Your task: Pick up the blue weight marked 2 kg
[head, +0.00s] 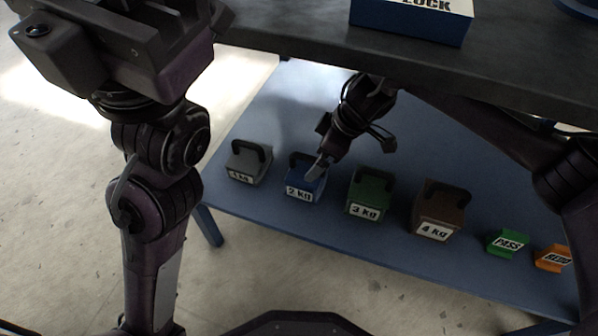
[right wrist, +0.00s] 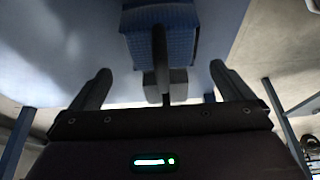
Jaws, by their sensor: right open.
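The blue weight marked 2 kg (head: 304,189) stands on the lower blue shelf, second from the left in the row, with a dark handle on top. My right gripper (head: 318,166) reaches down from behind and its fingers partly cover the weight in the head view. In the right wrist view my right gripper (right wrist: 163,88) has its fingers wide apart, with the dark handle (right wrist: 161,55) between them and the blue weight body (right wrist: 185,38) above. The handle looks clear of both fingers. My left arm's end is at the upper left in the head view; its fingertips cannot be made out.
A grey 1 kg weight (head: 246,164) stands left of the blue one, a green 3 kg weight (head: 369,193) and a brown 4 kg weight (head: 440,211) right. Green PASS (head: 508,243) and orange (head: 553,258) blocks lie farther right. A dark tabletop (head: 300,35) overhangs the shelf (head: 262,110).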

